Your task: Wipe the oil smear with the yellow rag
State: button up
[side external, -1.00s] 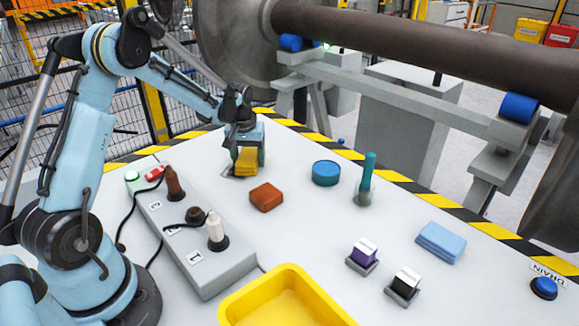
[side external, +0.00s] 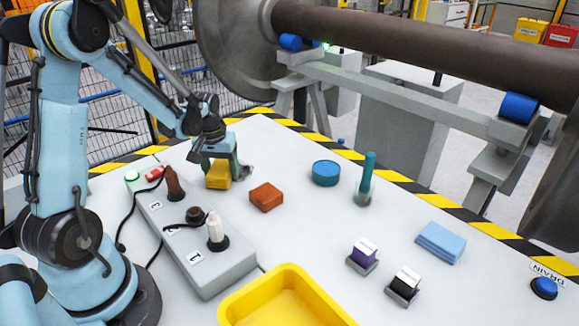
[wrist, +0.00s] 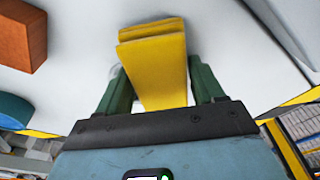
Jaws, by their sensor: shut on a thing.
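The yellow rag (side external: 217,177) is a folded block, held between the dark green fingers of my gripper (side external: 219,168). In the wrist view the rag (wrist: 154,62) shows between both fingers, its folded end beyond their tips. My gripper points down at the far left part of the table, and the rag is at or very near the surface; exact contact is hard to tell. A dark grey oil smear (side external: 245,171) shows on the table just right of the gripper. Part of it may be hidden behind the gripper and rag.
A rust-brown block (side external: 266,197) lies right of the rag. Beyond it are a blue round tin (side external: 326,172) and a teal upright handle (side external: 367,175). A yellow tray (side external: 262,289) is in front.

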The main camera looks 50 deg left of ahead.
jog(key=shift+r, duration=3.8)
jog(key=w+d+r+m, duration=0.1)
jog(key=d+m, duration=0.1)
jog(key=d, duration=0.8)
jog(key=w+d+r+m, duration=0.1)
jog(key=w+d+m, duration=0.1)
jog(key=d, duration=0.8)
jog(key=s+d+r+m+h, duration=0.1)
jog(key=s+d+m, duration=0.15)
jog(key=d, duration=0.55)
jog(key=s+d+m, duration=0.2)
jog(key=s+d, duration=0.2)
jog(key=d, duration=0.4)
send_over(308, 229)
jog(key=f, duration=0.6)
jog(key=shift+s+f, duration=0.25)
jog(key=shift+f, duration=2.2)
